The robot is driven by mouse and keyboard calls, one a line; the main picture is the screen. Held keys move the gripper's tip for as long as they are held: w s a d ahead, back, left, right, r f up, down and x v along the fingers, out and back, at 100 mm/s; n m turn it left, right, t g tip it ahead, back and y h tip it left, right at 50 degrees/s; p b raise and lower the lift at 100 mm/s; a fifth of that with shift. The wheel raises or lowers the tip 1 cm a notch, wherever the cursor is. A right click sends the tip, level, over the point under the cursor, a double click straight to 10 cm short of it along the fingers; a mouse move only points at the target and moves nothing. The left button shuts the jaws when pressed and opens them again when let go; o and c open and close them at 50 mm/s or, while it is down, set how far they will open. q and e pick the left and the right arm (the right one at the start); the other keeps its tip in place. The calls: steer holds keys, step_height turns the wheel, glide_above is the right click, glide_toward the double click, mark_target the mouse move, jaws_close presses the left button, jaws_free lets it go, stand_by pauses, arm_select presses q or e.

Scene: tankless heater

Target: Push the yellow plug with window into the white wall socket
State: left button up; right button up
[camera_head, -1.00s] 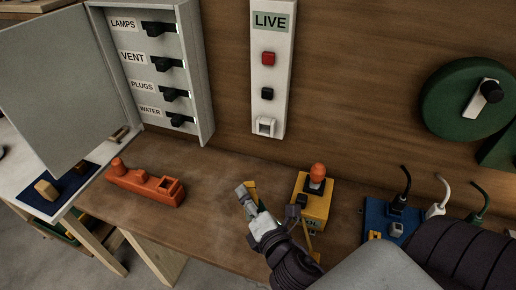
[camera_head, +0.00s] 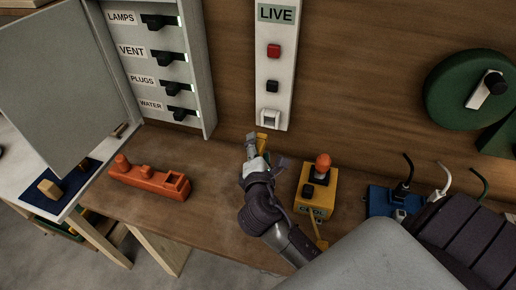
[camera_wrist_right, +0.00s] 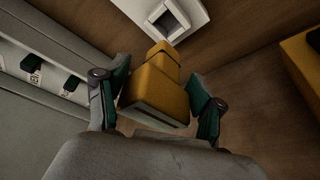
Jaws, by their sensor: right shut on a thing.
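The yellow plug (camera_wrist_right: 160,95) is between the two fingers of my right gripper (camera_wrist_right: 158,88), with a dark band near its narrower front end. In the head view only a small part of the plug (camera_head: 262,142) shows beside my right gripper (camera_head: 256,148), just below the white wall socket (camera_head: 270,119). The socket is at the bottom of the white LIVE panel. In the wrist view the plug's front end points toward the square socket opening (camera_wrist_right: 170,17). I cannot tell whether they touch. The plug's window is not visible. My left gripper is not in view.
A yellow box with an orange knob (camera_head: 317,186) stands right of my right gripper. An orange tool (camera_head: 150,180) lies left on the bench (camera_head: 215,215). An open breaker cabinet (camera_head: 207,70) is on the wall at left. A blue block with plugs (camera_head: 378,203) is at right.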

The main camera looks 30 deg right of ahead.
mark_target(264, 136)
steer(key=shift+w+d+p, duration=0.35)
steer(key=shift+w+d, duration=0.55)
steer(key=shift+d, duration=0.2)
steer(key=shift+w+d, duration=0.8)
steer(key=shift+d, duration=0.15)
steer(key=shift+p, duration=1)
steer(key=shift+w+d+p, duration=0.4)
steer(key=shift+w+d, duration=0.8)
steer(key=shift+d, duration=0.2)
stand_by(0.4)
steer(key=o, duration=1.7)
steer(key=shift+o, duration=0.3)
